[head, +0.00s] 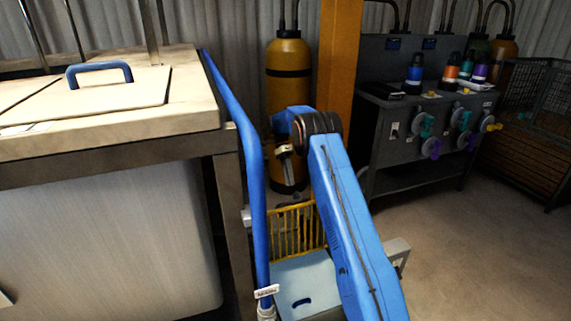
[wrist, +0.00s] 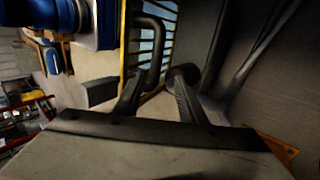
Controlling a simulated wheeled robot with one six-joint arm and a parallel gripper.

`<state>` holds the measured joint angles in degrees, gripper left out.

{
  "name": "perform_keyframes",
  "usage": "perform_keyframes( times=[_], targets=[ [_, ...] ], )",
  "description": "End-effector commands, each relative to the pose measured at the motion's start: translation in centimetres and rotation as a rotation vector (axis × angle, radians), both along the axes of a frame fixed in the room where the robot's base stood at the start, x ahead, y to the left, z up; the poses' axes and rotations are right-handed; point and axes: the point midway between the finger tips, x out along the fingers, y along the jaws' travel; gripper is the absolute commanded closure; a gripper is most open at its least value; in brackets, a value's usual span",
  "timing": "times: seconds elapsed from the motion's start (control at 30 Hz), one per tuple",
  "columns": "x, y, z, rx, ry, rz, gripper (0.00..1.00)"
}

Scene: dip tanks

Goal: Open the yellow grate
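The yellow grate (head: 296,230) stands low beside the beige-topped tank, partly hidden behind my arm in the head view. In the wrist view its yellow bars (wrist: 168,22) run along the top, just beyond the fingers. My gripper (wrist: 168,80) is near the grate, with two dark fingers spread apart and a gap between them. A dark curved bar (wrist: 151,35) shows by the left finger. I cannot tell whether it is part of the grate or touches the finger. Nothing is clearly held.
A beige tank top (head: 180,105) with a blue-handled lid (head: 100,90) is at left. A blue rail (head: 250,160) runs down its corner. A yellow cylinder (head: 288,65) and orange post (head: 340,55) stand behind. A grey bench (head: 375,110) stands at right. Floor (head: 470,240) at right is clear.

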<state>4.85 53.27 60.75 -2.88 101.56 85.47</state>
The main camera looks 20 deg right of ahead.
Motion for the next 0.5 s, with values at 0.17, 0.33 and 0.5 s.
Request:
perform_keyframes(
  times=[0.17,0.33,0.5],
  targets=[
    [2.0,0.0,2.5,0.000,-0.002,0.000,0.63],
    [3.5,0.0,4.5,0.000,-0.002,0.000,0.63],
    [4.3,0.0,5.7,0.000,-0.001,0.000,0.63]
  ],
)
